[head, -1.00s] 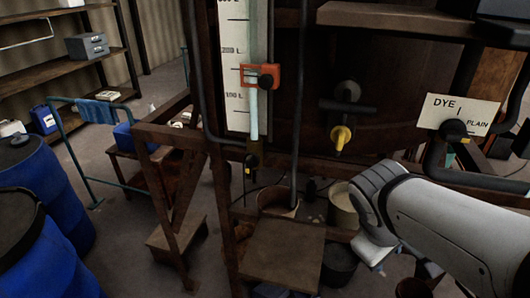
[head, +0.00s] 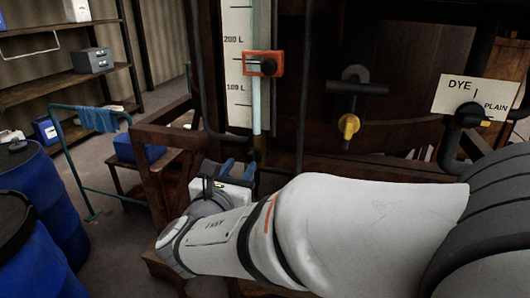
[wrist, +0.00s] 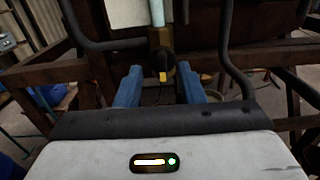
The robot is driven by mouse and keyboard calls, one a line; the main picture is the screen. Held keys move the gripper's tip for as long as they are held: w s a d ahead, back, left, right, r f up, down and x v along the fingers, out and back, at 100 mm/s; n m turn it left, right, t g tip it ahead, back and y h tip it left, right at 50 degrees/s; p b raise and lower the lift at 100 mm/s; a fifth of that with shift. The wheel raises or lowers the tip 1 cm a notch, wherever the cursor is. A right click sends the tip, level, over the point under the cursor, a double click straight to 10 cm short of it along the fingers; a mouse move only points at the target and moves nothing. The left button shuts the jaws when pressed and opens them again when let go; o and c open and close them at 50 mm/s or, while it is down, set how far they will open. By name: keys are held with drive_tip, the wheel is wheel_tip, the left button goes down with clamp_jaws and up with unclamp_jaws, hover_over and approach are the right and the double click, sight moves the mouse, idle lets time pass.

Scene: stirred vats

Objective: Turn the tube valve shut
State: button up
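The tube valve (wrist: 167,64) shows in the wrist view as a dark knob with a yellow mark pointing down, on a brass body under the pale sight tube (wrist: 158,14). My gripper (wrist: 159,72) is open. Its two blue fingers stand left and right of the knob in the picture, with a gap on both sides. I cannot tell whether the fingertips reach as far as the knob. In the head view the sight tube (head: 257,105) runs down the scale board, and my gripper (head: 232,170) is at its lower end, hiding the knob.
A red slider (head: 263,64) sits on the tube higher up. A yellow-handled tap (head: 349,127) and the dye/plain selector (head: 467,116) are to the right. Dark pipes (wrist: 235,50) and wooden beams (wrist: 40,70) surround the valve. Blue drums (head: 28,190) stand at left.

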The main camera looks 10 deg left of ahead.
sight(249, 155)
drive_tip(key=w, duration=0.5)
drive_tip(key=shift+w+d, duration=0.3)
drive_tip(key=shift+w, duration=0.05)
drive_tip(key=shift+c, duration=0.4)
